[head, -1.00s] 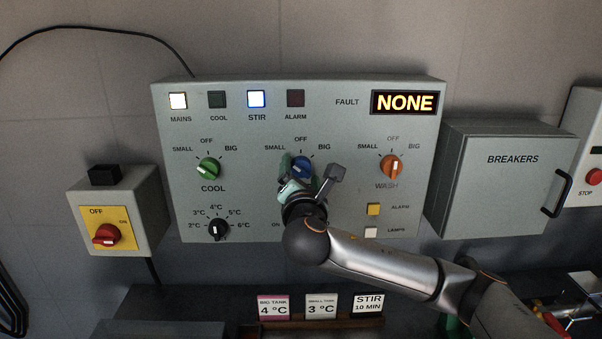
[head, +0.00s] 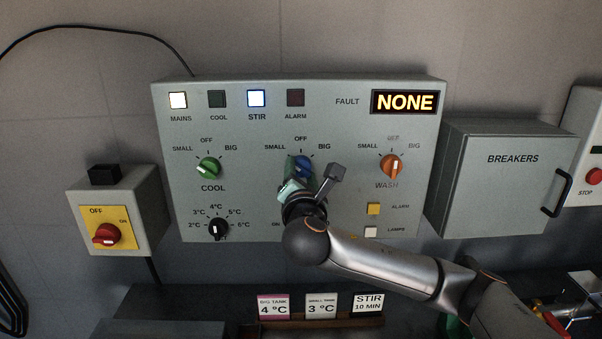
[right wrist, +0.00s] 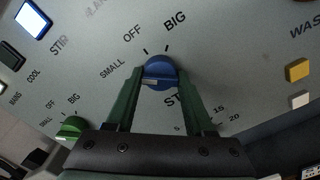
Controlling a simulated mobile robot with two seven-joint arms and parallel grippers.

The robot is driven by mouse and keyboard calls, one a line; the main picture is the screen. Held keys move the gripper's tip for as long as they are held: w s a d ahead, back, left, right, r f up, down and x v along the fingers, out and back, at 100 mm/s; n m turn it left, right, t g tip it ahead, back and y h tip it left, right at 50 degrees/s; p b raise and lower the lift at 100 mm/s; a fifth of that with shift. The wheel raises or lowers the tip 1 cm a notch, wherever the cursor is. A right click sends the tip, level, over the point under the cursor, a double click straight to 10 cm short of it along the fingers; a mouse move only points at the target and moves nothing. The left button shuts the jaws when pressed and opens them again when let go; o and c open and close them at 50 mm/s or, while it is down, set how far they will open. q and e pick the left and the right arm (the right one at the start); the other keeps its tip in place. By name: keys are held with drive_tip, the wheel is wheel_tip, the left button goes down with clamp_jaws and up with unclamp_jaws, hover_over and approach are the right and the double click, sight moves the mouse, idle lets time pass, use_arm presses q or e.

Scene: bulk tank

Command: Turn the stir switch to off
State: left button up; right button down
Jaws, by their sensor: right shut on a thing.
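The stir switch is a blue knob (head: 305,163) in the middle of the grey control panel (head: 335,140), under the labels SMALL, OFF and BIG. My right gripper (head: 300,174) is at the knob and partly hides it in the head view. In the right wrist view the two green fingers of the right gripper (right wrist: 160,78) are shut on the blue knob (right wrist: 160,70), one on each side. A pale mark on the knob shows toward its left there; I cannot tell exactly which label it points at. The STIR lamp (head: 256,98) is lit. My left gripper is out of view.
The green COOL knob (head: 209,169) is to the left and the orange WASH knob (head: 391,167) to the right. The black temperature dial (head: 218,229) is lower left. A red mains switch (head: 107,235) and the breaker box (head: 495,185) flank the panel.

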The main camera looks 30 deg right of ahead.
drive_tip(key=shift+f, duration=0.1)
drive_tip(key=m, duration=0.5)
drive_tip(key=shift+m, duration=2.3)
drive_tip(key=shift+c, duration=1.4)
unclamp_jaws()
drive_tip(key=shift+a, duration=0.1)
drive_tip(key=v, duration=1.2)
drive_tip(key=shift+s, duration=0.3)
